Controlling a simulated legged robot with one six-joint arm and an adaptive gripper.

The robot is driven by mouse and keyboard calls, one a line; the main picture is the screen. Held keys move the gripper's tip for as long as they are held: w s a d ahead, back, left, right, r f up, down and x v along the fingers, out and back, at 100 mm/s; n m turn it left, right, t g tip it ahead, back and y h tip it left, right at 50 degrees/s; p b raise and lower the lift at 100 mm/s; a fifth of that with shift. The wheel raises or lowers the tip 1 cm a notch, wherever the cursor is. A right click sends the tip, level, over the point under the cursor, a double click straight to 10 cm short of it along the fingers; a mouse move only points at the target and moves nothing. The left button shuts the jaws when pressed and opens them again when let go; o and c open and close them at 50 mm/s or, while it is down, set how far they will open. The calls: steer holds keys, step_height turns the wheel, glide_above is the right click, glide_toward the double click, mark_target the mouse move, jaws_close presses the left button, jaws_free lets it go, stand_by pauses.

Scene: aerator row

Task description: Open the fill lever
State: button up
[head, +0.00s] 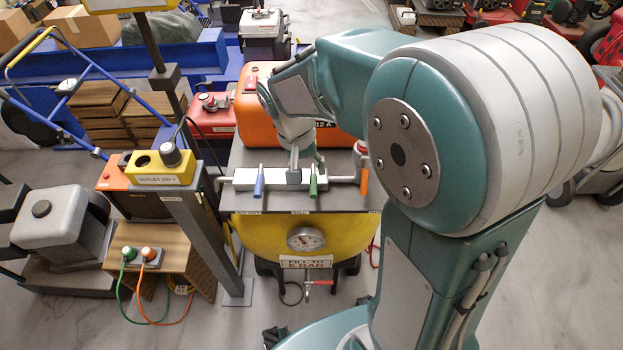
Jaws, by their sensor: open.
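A grey valve manifold (240,182) lies across the grey top plate of a yellow tank (258,236), with blue (259,181), green (313,181) and orange (364,180) levers along it. All three handles point toward the front of the plate. Small labels sit on the plate's front edge; the one near the green lever seems to read FILL, so I take the green lever as the fill lever. My gripper (305,160) is open, pointing down just behind the green lever. Its fingers are small and partly hidden, and I cannot tell whether they touch the lever.
An orange case (258,108) stands behind the manifold. A grey post with a yellow outlet box (160,168) stands to the left. A gauge (305,238) and a FILL TO 6 BAR sign (306,262) are on the tank front. My arm covers the right side.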

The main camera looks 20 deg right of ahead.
mark_target(312, 183)
steer(key=f, duration=0.4)
steer(key=shift+s+d, duration=0.1)
steer(key=shift+d, duration=0.15)
